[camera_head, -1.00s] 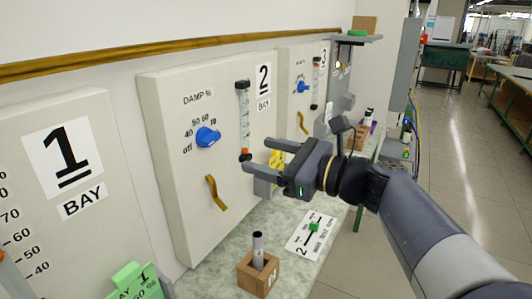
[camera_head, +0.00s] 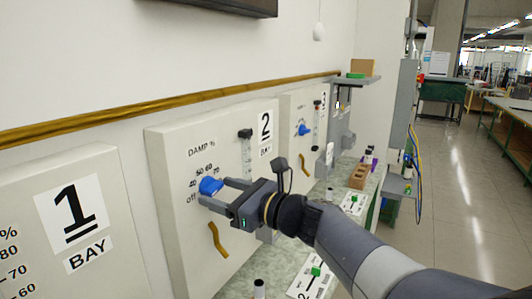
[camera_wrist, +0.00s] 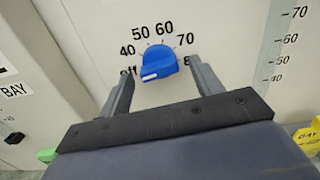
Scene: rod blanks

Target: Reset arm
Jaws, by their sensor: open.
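My gripper (camera_head: 215,191) is open and empty in front of the bay 2 panel (camera_head: 170,150). The panel's blue damp knob (camera_head: 210,186) is just beyond the fingers. In the wrist view, the knob (camera_wrist: 158,63) shows between the two open fingers (camera_wrist: 162,70), with a visible gap on each side. The knob's white mark points down and left, towards the "off" label. How close the fingertips are to the panel face is hard to tell.
A brown strap handle (camera_head: 217,240) hangs below the knob, and a clear gauge tube (camera_head: 245,155) stands to its right. A dark rod (camera_head: 259,289) and a card with a green piece (camera_head: 312,278) are below. The bay 3 panel (camera_head: 292,120) is farther back. The aisle at right is open.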

